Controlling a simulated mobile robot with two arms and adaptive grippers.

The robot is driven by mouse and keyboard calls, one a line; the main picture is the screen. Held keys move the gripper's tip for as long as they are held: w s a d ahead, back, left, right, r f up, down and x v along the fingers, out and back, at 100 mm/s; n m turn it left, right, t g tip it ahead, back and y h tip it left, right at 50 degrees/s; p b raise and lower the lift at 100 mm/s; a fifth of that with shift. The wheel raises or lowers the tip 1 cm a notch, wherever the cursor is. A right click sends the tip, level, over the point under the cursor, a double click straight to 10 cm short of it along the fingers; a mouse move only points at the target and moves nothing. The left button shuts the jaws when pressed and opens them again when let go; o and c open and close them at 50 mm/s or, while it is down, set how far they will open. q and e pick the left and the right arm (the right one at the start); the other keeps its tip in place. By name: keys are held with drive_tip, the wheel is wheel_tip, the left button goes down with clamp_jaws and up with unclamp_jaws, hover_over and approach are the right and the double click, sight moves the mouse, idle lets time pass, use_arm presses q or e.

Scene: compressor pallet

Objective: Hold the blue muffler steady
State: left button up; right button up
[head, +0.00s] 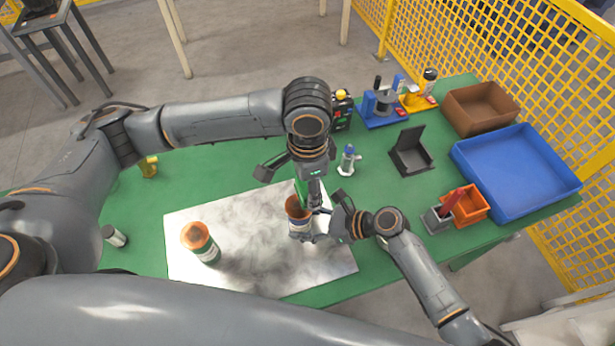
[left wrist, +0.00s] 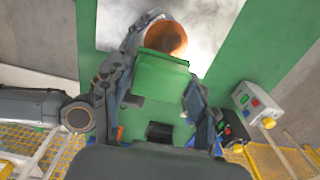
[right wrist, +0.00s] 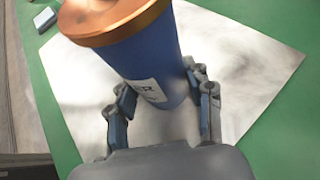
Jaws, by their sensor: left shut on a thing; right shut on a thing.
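The blue muffler (head: 299,228), with a copper top and a white label, stands on the bright metal plate (head: 245,270). In the right wrist view the blue muffler (right wrist: 150,62) fills the upper middle. My right gripper (right wrist: 162,105) is shut on its lower body, one finger on each side. My left gripper (head: 308,190) is above and just behind the muffler in the head view, shut on a green block-like thing (left wrist: 158,72). The copper top (left wrist: 168,38) shows just beyond that green thing. Whether the two touch I cannot tell.
A green copper-topped cylinder (head: 201,243) stands on the plate's left. A blue-white bottle-like item (head: 348,160) and a black open holder (head: 411,152) stand behind right. A blue tray (head: 567,187), brown bin (head: 512,115) and orange bin (head: 475,212) fill the table's right side.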

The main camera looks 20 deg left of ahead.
sight(289, 208)
use_arm(q)
drive_tip(key=shift+f, duration=1.6)
drive_tip(key=shift+s+a+f, duration=0.2)
drive_tip(key=shift+a+f, duration=0.3)
drive_tip(key=shift+f, duration=0.1)
drive_tip(key=shift+c, duration=0.4)
use_arm(e)
drive_tip(key=shift+d, duration=0.1)
use_arm(q)
drive_tip(key=shift+s+a, duration=0.4)
drive_tip(key=shift+a, duration=0.25)
drive_tip(key=shift+s+a, duration=0.35)
drive_tip(key=shift+a, duration=0.3)
drive_tip(key=shift+w+d, duration=0.45)
drive_tip(key=shift+d, duration=0.4)
drive_tip(key=shift+w+d, duration=0.45)
drive_tip(key=shift+d, duration=0.4)
drive_tip(key=shift+w+d+r, duration=0.1)
drive_tip(key=shift+d, duration=0.05)
drive_tip(key=shift+r, duration=4)
